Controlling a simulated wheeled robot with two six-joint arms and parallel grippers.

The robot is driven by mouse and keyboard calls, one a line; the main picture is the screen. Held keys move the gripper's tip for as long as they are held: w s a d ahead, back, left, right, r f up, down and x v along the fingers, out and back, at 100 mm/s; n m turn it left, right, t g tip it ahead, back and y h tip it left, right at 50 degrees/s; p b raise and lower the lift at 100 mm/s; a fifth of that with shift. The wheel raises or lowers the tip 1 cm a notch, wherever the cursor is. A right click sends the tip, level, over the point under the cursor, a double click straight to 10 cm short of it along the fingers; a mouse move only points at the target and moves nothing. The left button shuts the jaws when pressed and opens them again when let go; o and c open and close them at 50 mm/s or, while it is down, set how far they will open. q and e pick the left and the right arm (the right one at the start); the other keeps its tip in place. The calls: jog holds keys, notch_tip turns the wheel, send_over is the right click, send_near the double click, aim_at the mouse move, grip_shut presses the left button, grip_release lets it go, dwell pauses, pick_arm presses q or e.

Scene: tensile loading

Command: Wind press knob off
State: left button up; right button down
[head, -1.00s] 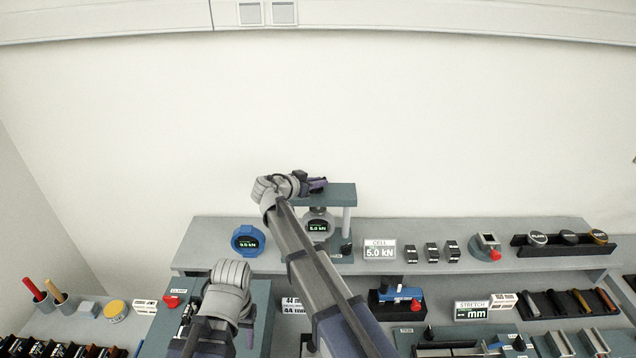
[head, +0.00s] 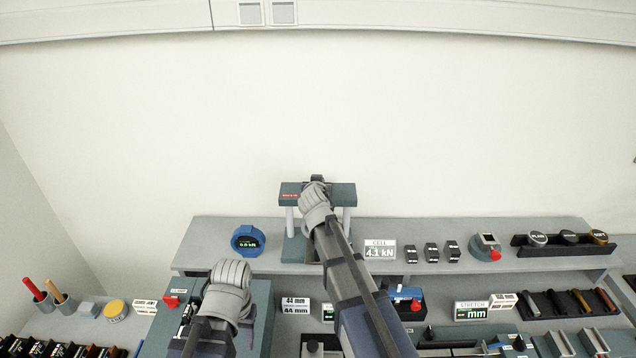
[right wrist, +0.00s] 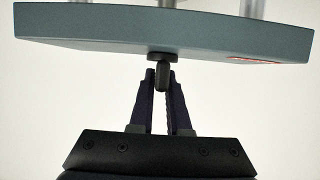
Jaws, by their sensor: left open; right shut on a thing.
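The press is a teal frame whose top plate (head: 345,190) rests on two pale posts, on the back shelf. In the right wrist view the plate's underside edge (right wrist: 90,28) crosses the top. The dark press knob (right wrist: 163,76) shows there against the plate. My right gripper (right wrist: 164,84) is shut on the knob, one finger on each side. In the head view my right arm hides most of the knob and the press's middle. The cell sign (head: 380,251) reads 4.1 kN. My left gripper (head: 187,318) is open, low at the left over a teal block.
A round blue gauge (head: 248,240) stands left of the press on the shelf. Several small dark blocks (head: 432,252) and a grey device with a red knob (head: 486,247) stand to the right. A stretch sign (head: 471,311) and tool rack are on the lower bench.

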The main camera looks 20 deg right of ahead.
jog(key=shift+n+y, duration=1.1)
jog(key=shift+y, duration=0.2)
jog(key=shift+n+y, duration=0.6)
jog(key=shift+y, duration=0.1)
jog(key=c, duration=0.9)
grip_release()
jog(key=shift+t, duration=0.3)
jog(key=p+v, duration=0.3)
jog(key=v, duration=0.5)
jog(key=shift+w+f, duration=0.1)
